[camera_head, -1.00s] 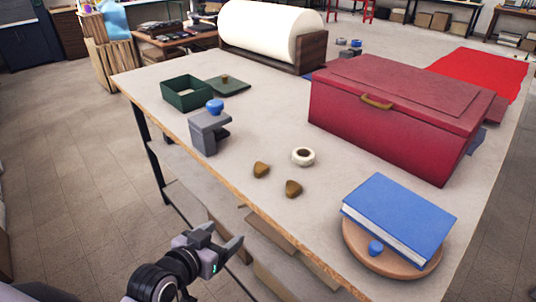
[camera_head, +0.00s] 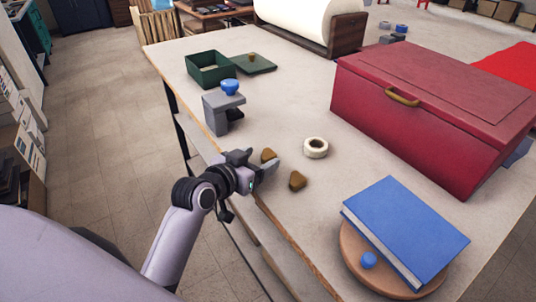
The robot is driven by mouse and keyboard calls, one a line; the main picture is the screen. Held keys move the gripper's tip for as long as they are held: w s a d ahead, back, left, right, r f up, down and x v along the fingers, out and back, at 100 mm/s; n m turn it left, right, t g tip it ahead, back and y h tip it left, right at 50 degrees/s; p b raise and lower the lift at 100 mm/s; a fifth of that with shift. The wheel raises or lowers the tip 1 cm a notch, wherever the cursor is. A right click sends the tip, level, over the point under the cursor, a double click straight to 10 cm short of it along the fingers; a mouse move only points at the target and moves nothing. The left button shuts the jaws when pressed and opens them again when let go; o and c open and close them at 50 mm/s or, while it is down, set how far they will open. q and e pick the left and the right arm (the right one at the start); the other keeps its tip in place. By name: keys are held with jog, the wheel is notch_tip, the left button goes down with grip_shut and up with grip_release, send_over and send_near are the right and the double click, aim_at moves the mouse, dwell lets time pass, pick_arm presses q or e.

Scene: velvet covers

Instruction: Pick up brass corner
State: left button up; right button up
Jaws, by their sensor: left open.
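Two small brass corners lie on the table. One brass corner (camera_head: 268,155) is at the table's front edge, partly hidden by my left gripper. The other brass corner (camera_head: 298,181) lies to its right, in plain view. My left gripper (camera_head: 262,163) is open, its fingers at the near brass corner, one on each side of it in the picture. I cannot tell whether they touch it. My right gripper is not in view.
A roll of tape (camera_head: 315,148) lies behind the corners. A grey clamp-like stand with a blue knob (camera_head: 221,112) is to the left. A blue book (camera_head: 405,228) rests on a round wooden board (camera_head: 355,254) at right. A red box (camera_head: 420,130) stands behind.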

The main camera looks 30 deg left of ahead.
aim_at(266, 156)
pick_arm(q)
jog(key=shift+x, duration=1.1)
jog(key=c, duration=1.1)
jog(key=shift+c, duration=0.2)
jog(key=shift+r, duration=0.1)
